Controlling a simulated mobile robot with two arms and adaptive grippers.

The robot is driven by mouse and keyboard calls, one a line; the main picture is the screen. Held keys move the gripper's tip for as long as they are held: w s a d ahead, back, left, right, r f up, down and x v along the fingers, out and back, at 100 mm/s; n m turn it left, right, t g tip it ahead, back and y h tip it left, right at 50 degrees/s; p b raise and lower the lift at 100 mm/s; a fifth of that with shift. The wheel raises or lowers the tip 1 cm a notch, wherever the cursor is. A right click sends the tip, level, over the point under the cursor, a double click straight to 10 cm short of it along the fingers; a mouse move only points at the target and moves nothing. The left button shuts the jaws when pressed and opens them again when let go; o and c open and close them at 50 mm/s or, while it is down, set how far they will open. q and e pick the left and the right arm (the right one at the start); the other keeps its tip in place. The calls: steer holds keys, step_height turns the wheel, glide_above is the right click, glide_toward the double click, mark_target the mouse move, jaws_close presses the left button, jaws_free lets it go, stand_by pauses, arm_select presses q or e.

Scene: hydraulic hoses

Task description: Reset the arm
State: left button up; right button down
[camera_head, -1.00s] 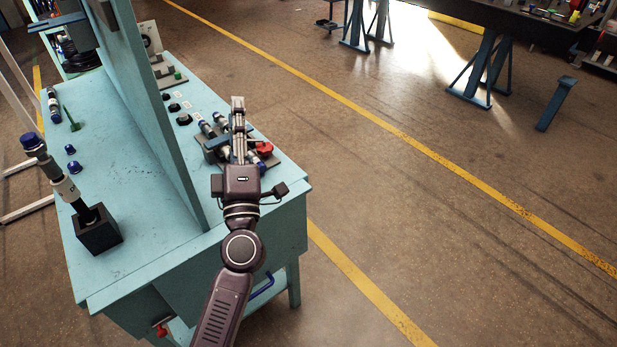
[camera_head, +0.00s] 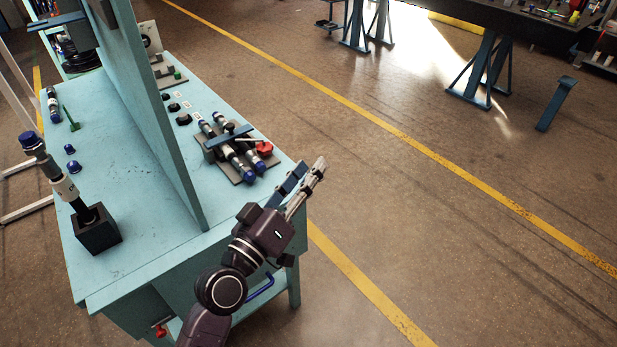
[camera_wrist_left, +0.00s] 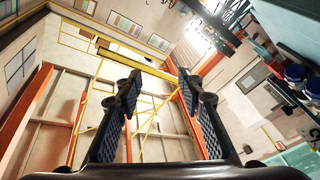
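My left arm comes in at the bottom of the head view. Its gripper (camera_head: 308,169) is beside the right end of the teal bench (camera_head: 150,255), with its fingers pointing up and to the right over the bench's edge and the floor. In the left wrist view the two fingers (camera_wrist_left: 160,80) stand apart with nothing between them. They point towards the far wall and ceiling of the hall. My right gripper is in neither view.
A fixture plate with blue-capped hose fittings (camera_head: 235,157) and a red knob (camera_head: 264,148) lies close to the gripper's left. A tall teal panel (camera_head: 150,110) divides the bench. A black block (camera_head: 97,235) holds an upright hose piece (camera_head: 62,180). Open floor lies right.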

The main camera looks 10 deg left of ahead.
arm_select(q)
steer(key=shift+s+d+f+m, duration=0.25)
steer(key=shift+f+m, duration=0.05)
steer(key=shift+f, duration=0.2)
step_height(320, 180, down, 21)
steer(key=g+y, duration=0.2)
steer(key=g, duration=0.2)
steer(key=s+a+f+m+g+y, duration=0.15)
steer(key=s+f, duration=0.25)
steer(key=f, duration=0.6)
steer(key=s+a+f+g, duration=0.2)
steer(key=s+f+g, duration=0.1)
steer(key=f, duration=0.8)
steer(key=s+a+f+m+g+y, duration=0.1)
steer(key=s+a+f+g, duration=0.1)
steer(key=s+f, duration=0.7)
steer(key=s+a+f+m+g+y, duration=0.1)
steer(key=s+a+f+g, duration=0.2)
steer(key=s+f, duration=0.6)
steer(key=s+a+f+g, duration=0.2)
steer(key=s+f, duration=0.1)
steer(key=s, duration=0.7)
steer(key=s+a+f+m+g+y, duration=0.1)
steer(key=s+a+f+g, duration=0.1)
steer(key=s, duration=0.8)
step_height(320, 180, down, 2)
steer(key=shift+a+f, duration=0.2)
steer(key=shift+a, duration=0.5)
